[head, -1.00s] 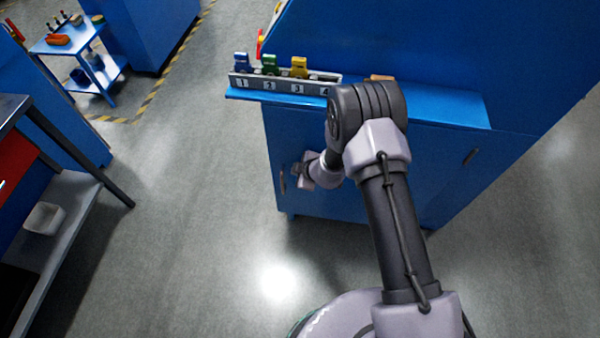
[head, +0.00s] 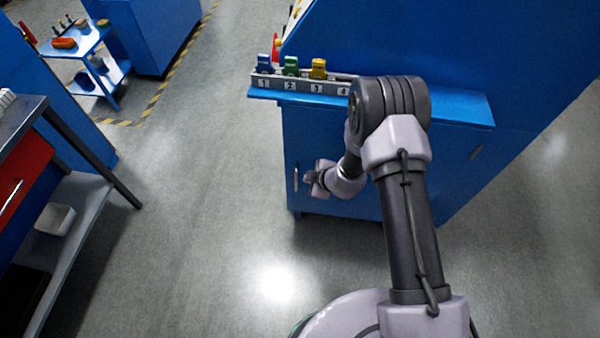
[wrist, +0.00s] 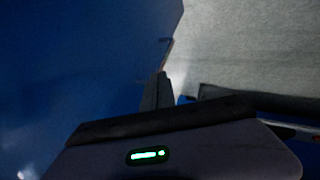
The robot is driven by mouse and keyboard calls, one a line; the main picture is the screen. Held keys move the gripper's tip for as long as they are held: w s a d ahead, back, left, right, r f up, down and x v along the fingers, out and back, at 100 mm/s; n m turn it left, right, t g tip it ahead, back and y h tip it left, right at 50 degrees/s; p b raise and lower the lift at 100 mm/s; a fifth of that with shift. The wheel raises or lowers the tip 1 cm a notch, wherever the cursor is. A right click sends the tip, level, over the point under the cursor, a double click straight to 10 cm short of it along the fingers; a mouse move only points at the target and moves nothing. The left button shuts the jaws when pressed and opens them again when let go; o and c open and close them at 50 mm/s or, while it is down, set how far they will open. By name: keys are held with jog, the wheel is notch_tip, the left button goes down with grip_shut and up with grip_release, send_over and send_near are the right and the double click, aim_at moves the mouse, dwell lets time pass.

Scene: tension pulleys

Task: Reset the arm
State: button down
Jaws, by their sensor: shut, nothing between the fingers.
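My gripper (head: 308,178) is in front of the left door of the blue cabinet (head: 345,150), close to the door's left handle (head: 296,178). I cannot tell whether it touches the cabinet. In the wrist view the fingers (wrist: 158,88) are together and empty, with the dark blue panel (wrist: 75,60) on the left and grey floor on the right. My arm is bent at the elbow and hides part of the cabinet's front and ledge.
Blue, green and yellow pulley pieces (head: 291,67) stand on a numbered rack (head: 290,84) on the cabinet's ledge. A workbench (head: 75,150) with a white bin (head: 55,219) stands left. A small blue cart (head: 85,45) is far left. The floor between is clear.

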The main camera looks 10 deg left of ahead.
jog(key=s+d+r+n+y+b, duration=0.1)
jog(key=s+r+n+y, duration=0.15)
jog(key=r+n, duration=1.1)
jog(key=s+d+r+n+y, duration=0.1)
jog(key=s+r+n, duration=0.2)
jog(key=r+n, duration=1.1)
jog(key=s+d+r+n+h+b, duration=0.1)
jog(key=s+d+r+n+h, duration=0.2)
jog(key=s+d+r+n, duration=0.3)
jog(key=s+d+r+n+h+b, duration=0.2)
jog(key=s+d+r+n+h, duration=0.2)
jog(key=s+d+n, duration=0.7)
notch_tip(320, 180, up, 3)
jog(key=s+n, duration=0.2)
jog(key=n, duration=0.2)
jog(key=shift+f+t, duration=0.2)
jog(key=shift+t, duration=0.2)
jog(key=shift+d+n, duration=0.1)
jog(key=shift+n, duration=0.15)
